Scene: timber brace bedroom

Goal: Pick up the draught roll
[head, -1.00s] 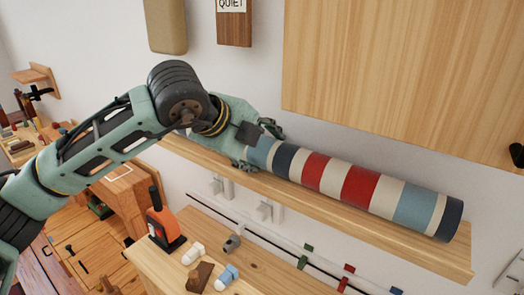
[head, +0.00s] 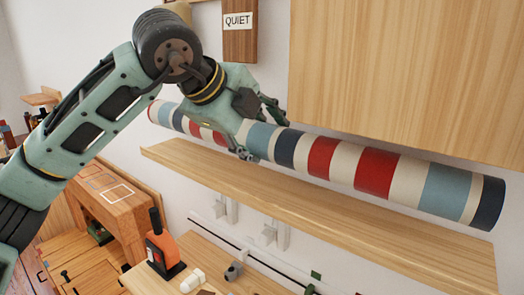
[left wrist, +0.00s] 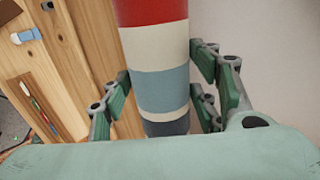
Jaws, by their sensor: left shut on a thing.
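The draught roll (head: 375,172) is a long cylinder with red, cream, light blue and navy stripes. In the head view it hangs in the air above the wooden wall shelf (head: 330,212), tilted down to the right in the picture. My left gripper (head: 262,130) is shut around the roll left of its middle, with its fingers on both sides. In the left wrist view the roll (left wrist: 157,50) runs between the fingers, and my left gripper (left wrist: 165,100) hides part of its lower end. My right gripper is not in view.
A wooden panel (head: 410,70) is on the wall above the roll. A "QUIET" sign (head: 239,21) hangs near my left wrist. Below the shelf, a bench holds an orange tool (head: 161,247) and small items. The shelf top looks clear.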

